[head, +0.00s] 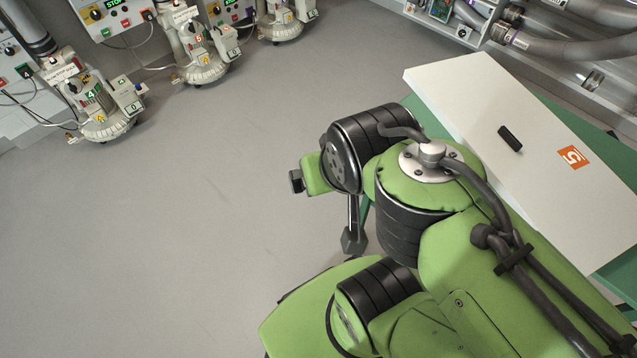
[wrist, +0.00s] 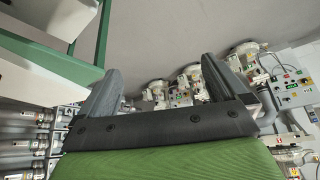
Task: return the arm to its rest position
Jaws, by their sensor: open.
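My gripper (wrist: 160,66) shows in the wrist view with its two dark fingers spread wide apart. Nothing is held between them. In the head view my green and black arm (head: 415,205) is folded at the lower right, and its links hide much of its end. The arm overlaps the near edge of a white panel in that picture; I cannot tell whether they touch.
The white panel (head: 480,110), with a black handle (head: 510,138) and an orange "5" label (head: 572,157), lies over a green frame (head: 612,277). Tube blowers (head: 100,110) line the upper left. Pipes (head: 570,45) run at the upper right. Grey floor (head: 180,240) is clear at left.

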